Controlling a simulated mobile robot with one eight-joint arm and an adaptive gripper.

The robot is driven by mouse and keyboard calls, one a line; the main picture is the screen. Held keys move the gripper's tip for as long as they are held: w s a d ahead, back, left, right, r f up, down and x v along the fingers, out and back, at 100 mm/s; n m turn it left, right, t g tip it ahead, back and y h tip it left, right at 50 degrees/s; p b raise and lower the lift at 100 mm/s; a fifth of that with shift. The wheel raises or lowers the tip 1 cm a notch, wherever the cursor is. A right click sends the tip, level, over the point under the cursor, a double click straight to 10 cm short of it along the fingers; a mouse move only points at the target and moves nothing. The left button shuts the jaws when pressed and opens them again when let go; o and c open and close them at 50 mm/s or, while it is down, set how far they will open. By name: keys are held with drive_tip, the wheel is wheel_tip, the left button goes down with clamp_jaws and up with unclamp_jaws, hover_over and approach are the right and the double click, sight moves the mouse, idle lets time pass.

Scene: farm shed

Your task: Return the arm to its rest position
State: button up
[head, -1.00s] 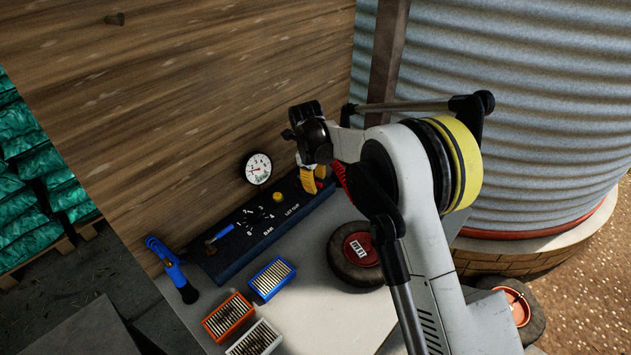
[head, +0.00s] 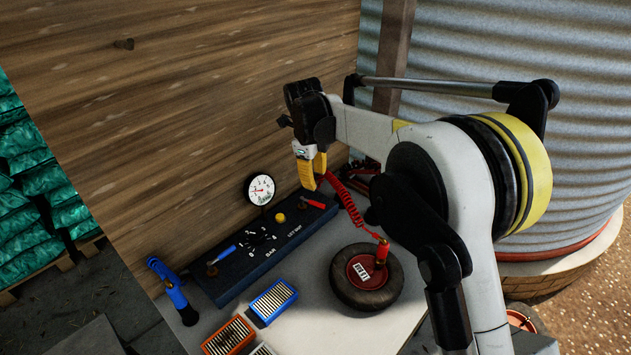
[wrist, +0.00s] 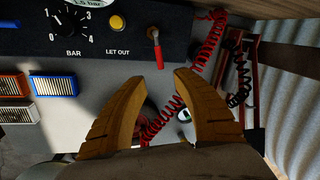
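My arm reaches from the lower right of the head view over the bench, bent at its joints. My gripper (wrist: 162,85) has two yellow-brown fingers. In the wrist view they stand apart with a gap between the tips, and nothing is held there. In the head view the gripper (head: 311,170) hangs fingers-down above the right end of the dark control panel (head: 262,250). A red lever (wrist: 155,48) on the panel lies just beyond the fingertips in the wrist view, apart from them.
A round gauge (head: 261,189) stands behind the panel. A small wheel (head: 340,288) lies on the bench with a red coiled hose (head: 347,200) above. Blue box (head: 273,301), orange box (head: 229,335) and blue tool (head: 172,286) are left. A wooden wall (head: 200,100) rises behind.

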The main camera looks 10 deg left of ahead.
drive_tip(key=shift+d, duration=0.1)
drive_tip(key=s+d+r+n+t, duration=0.1)
drive_tip(key=s+d+r+n, duration=0.25)
drive_tip(key=d, duration=0.35)
drive_tip(key=s+d+r+n+y, duration=0.1)
drive_tip(key=s+d+r+n, duration=0.25)
drive_tip(key=d+r, duration=0.2)
drive_tip(key=s+d+r+n+t, duration=0.15)
drive_tip(key=s+d+r, duration=0.25)
drive_tip(key=d, duration=0.4)
drive_tip(key=s+d+f+n+t, duration=0.1)
drive_tip(key=s+d+f+n, duration=0.1)
drive_tip(key=s+d+n, duration=0.4)
drive_tip(key=s+d+f+n+t, duration=0.1)
drive_tip(key=s+d+f+n, duration=0.2)
drive_tip(key=s, duration=1.1)
drive_tip(key=d+n, duration=0.3)
drive_tip(key=d, duration=0.1)
drive_tip(key=shift+d, duration=0.4)
